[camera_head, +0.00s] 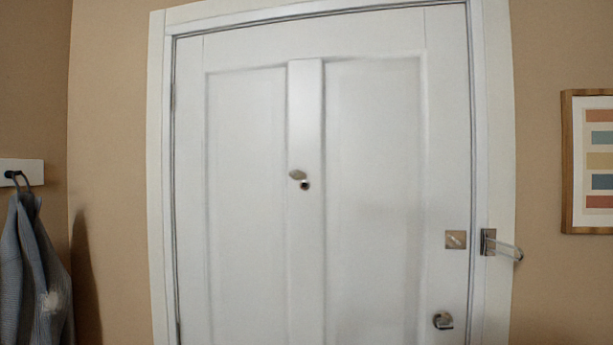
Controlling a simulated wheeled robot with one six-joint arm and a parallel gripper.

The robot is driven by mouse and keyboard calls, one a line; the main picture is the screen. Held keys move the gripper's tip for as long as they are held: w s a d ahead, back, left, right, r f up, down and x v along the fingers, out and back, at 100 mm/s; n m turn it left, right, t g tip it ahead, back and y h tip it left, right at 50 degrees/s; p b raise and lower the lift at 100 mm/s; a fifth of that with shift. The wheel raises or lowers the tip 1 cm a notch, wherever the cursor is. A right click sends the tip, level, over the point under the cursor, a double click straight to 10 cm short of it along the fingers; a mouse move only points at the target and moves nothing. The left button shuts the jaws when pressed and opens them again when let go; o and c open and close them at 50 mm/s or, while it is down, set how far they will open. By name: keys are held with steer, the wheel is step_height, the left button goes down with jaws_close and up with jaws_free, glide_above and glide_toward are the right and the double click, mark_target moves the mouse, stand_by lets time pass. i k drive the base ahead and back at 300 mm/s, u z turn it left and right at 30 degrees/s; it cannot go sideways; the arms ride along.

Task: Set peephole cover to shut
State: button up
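The peephole (305,185) is a small dark round hole with a metal rim on the middle stile of the white door (375,180). Its cover (297,174) is a small oval metal flap. The cover sits up and to the left of the hole, swung aside, so the dark hole is exposed. My gripper is not in view.
A metal latch plate (456,240) and a swing-bar guard (505,248) are at the door's right edge, with a knob (443,321) below. A grey-blue garment (38,275) hangs from a hook rail (22,172) at left. A framed picture (567,165) hangs at right.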

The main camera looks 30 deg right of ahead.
mark_target(296, 174)
steer(key=u, duration=1.15)
steer(key=i, duration=0.85)
steer(key=z, duration=0.35)
